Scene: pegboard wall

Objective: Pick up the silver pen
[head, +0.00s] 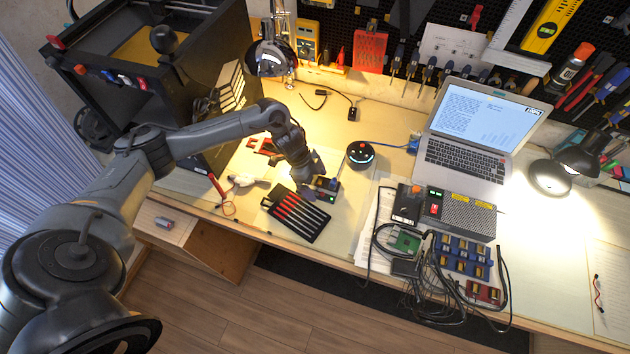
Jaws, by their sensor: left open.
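I cannot clearly make out a silver pen in the head view. My left gripper (318,186) is open and points down over the middle of the workbench (345,232). It is just behind a flat black case with red and pale strips (297,215). A small board with blue and red parts (325,196) lies right at the fingertips; whether they touch it I cannot tell. The gripper and wrist hide part of the bench there. My right gripper is not in view.
An open laptop (465,157), a power supply box (455,212) and loose cables crowd the right side. A round black device (361,155) stands behind the gripper. A black printer-like frame (190,60) is at the left. A lamp (550,176) stands at the right.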

